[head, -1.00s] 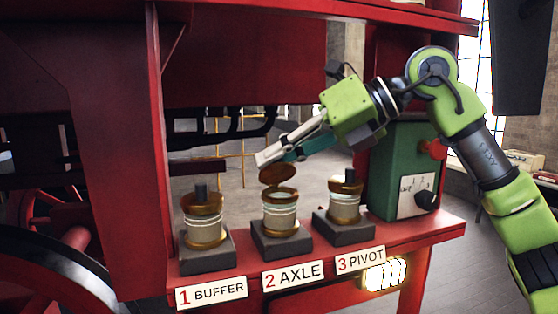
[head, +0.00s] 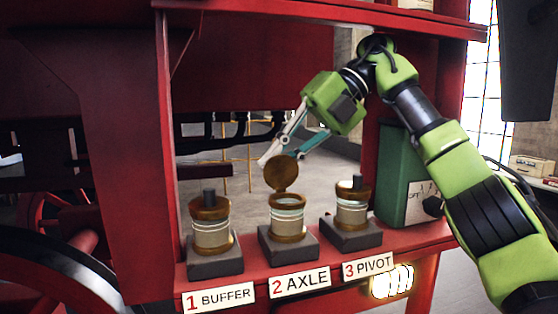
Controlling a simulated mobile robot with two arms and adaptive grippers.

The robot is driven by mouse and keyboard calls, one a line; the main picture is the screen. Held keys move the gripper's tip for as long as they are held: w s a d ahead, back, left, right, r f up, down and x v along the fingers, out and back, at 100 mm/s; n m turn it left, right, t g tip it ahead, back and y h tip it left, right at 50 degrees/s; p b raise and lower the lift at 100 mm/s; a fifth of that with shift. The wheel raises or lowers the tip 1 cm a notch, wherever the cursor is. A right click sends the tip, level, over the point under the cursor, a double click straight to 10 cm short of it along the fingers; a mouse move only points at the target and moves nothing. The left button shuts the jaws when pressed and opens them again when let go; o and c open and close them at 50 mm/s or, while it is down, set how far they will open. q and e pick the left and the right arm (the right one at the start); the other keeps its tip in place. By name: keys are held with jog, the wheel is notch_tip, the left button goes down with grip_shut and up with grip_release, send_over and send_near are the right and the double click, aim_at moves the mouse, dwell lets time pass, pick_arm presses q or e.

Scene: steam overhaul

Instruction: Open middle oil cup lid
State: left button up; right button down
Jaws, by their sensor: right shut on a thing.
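The middle oil cup (head: 287,217), above the "2 AXLE" label, is a brass and pale cylinder on a dark block. Its round brown lid (head: 282,175) stands steeply raised at the back of the rim, and the cup's mouth shows uncovered. My right gripper (head: 280,157) reaches down from the upper right, its fingertips at the lid's top edge. It is shut on the lid; the exact contact is hard to see. My left gripper is not in view.
The buffer cup (head: 210,226) stands to the left and the pivot cup (head: 351,210) to the right, both with dark knobs on top. A green box (head: 401,180) stands at the right end of the red shelf (head: 325,262). A red overhang (head: 330,17) runs above.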

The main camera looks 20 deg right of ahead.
jog(key=shift+w+f, duration=0.15)
dwell(0.5)
jog(key=c, duration=2.1)
grip_release()
jog(key=shift+a, duration=0.1)
